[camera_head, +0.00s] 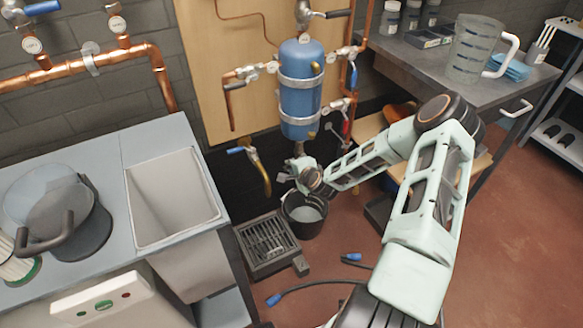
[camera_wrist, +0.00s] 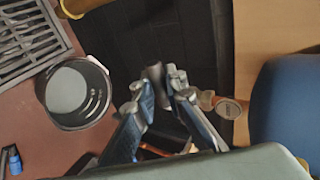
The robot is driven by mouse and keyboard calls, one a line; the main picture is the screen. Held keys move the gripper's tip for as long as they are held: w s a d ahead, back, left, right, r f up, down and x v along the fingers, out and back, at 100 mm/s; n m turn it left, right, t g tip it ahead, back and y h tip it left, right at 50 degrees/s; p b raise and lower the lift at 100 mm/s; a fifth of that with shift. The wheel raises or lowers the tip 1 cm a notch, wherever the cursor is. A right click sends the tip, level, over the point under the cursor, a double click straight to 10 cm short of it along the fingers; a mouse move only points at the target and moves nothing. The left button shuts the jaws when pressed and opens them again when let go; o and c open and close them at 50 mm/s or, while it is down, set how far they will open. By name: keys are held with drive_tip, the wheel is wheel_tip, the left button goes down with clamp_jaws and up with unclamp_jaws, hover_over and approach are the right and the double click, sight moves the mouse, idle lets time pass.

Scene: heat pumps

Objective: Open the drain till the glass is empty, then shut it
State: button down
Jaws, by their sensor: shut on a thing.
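A blue upright vessel (camera_head: 300,95) with silver bands is fixed to the wooden board. A short drain pipe (camera_head: 299,148) comes down from its bottom. My gripper (camera_head: 303,178) is just below this pipe, shut on a small dark drain handle (camera_wrist: 154,72) between its fingertips, seen in the wrist view. My gripper (camera_wrist: 164,86) hides much of the handle, so I cannot tell whether the drain is open. A black bucket (camera_head: 303,228) with pale liquid stands on the floor below; it also shows in the wrist view (camera_wrist: 103,92). I cannot make out a sight glass or its level.
A floor grate (camera_head: 266,246) lies left of the bucket. Blue-ended cables (camera_head: 310,287) lie on the floor. A bench with a clear jug (camera_head: 468,48) stands at right, and a sink (camera_head: 172,200) at left.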

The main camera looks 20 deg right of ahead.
drive_tip(key=shift+s+a, duration=0.1)
drive_tip(key=shift+a, duration=0.05)
drive_tip(key=c, duration=2)
unclamp_jaws()
drive_tip(key=shift+o, duration=0.2)
drive_tip(key=shift+r, duration=0.1)
drive_tip(key=v, duration=1.2)
